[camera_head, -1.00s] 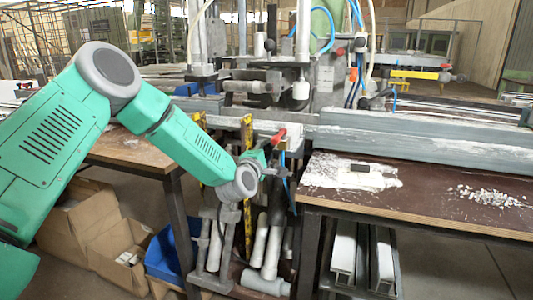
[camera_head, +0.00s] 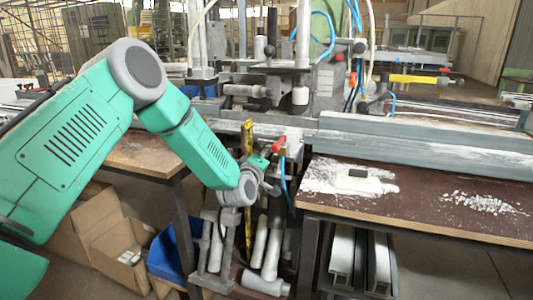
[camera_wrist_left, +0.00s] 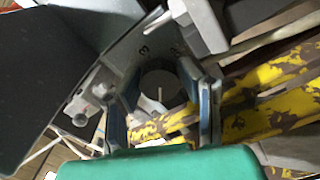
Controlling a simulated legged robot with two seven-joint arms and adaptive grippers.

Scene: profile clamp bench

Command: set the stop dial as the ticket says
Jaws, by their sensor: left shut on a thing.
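The stop dial is a round dark knob (camera_wrist_left: 159,80) with a white pointer line, seen in the left wrist view. It sits on a grey plate (camera_wrist_left: 125,62) with small dark marks, at least one of them like a 3. My left gripper (camera_wrist_left: 163,100) has one finger on each side of the knob and is shut on it. In the head view, my left gripper (camera_head: 270,187) is at the front of the clamp bench, below a red handle (camera_head: 278,143); the knob cannot be made out there. I cannot make out a readable ticket. My right gripper is not in view.
Yellow, worn bars (camera_wrist_left: 270,85) run close beside the gripper. A blue hose (camera_head: 285,180) hangs just right of it. Cardboard boxes (camera_head: 110,240) lie below left.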

